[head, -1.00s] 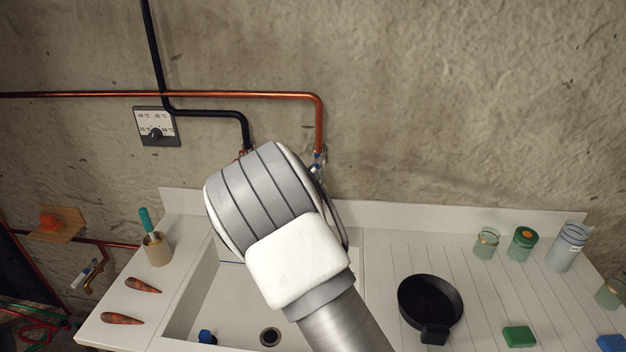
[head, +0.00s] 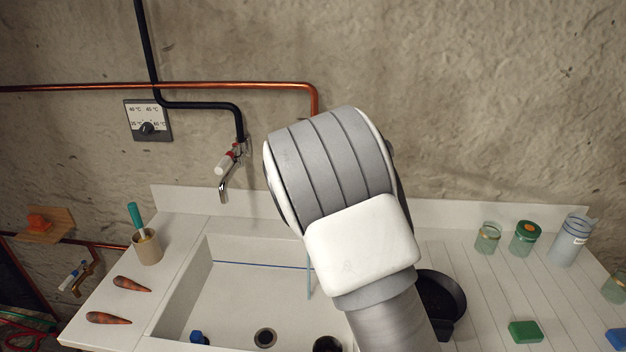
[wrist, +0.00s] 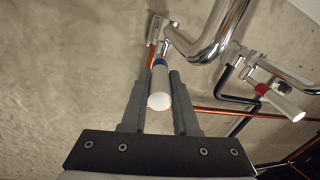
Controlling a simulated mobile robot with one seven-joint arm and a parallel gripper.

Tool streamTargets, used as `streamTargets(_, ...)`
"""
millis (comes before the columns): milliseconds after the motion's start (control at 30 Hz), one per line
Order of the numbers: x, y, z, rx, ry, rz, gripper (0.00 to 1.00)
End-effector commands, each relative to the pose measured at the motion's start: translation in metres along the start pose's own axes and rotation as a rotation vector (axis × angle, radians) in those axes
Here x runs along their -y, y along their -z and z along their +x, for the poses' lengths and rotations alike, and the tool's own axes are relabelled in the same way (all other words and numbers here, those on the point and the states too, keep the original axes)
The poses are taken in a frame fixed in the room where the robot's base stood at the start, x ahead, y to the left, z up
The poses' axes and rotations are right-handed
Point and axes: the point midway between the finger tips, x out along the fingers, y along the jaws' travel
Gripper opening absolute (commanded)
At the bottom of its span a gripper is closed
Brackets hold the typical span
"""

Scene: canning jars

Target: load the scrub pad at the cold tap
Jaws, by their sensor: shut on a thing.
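In the wrist view, my gripper (wrist: 157,76) is shut on the cold tap's white lever (wrist: 159,90), which has a blue band. The chrome spout (wrist: 222,30) curves beside it. In the head view, my wrist hides the gripper and the cold tap. A thin pale vertical streak (head: 308,283) shows in the sink (head: 225,300), perhaps water. I cannot tell which thing is the scrub pad: a green block (head: 525,332) and a blue block (head: 616,339) lie on the drainboard at right, and an orange block (head: 39,221) is on a wooden shelf.
The red-banded hot tap (head: 228,162) is left of my wrist, and also in the wrist view (wrist: 280,98). A dark pan (head: 453,300) is partly behind my arm. Jars (head: 525,238) stand at the back right. A brush pot (head: 147,247) and two carrots (head: 130,284) are left.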

Motion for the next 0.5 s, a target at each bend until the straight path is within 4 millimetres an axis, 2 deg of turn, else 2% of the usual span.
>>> streamTargets(400,-0.0020,0.0009,-0.0003,-0.004,0.015,-0.002,0.00)
streamTargets(433,-0.0019,0.0008,-0.0003,-0.004,0.015,-0.002,0.32)
streamTargets(500,-0.0019,0.0008,-0.0003,-0.004,0.015,-0.002,0.45)
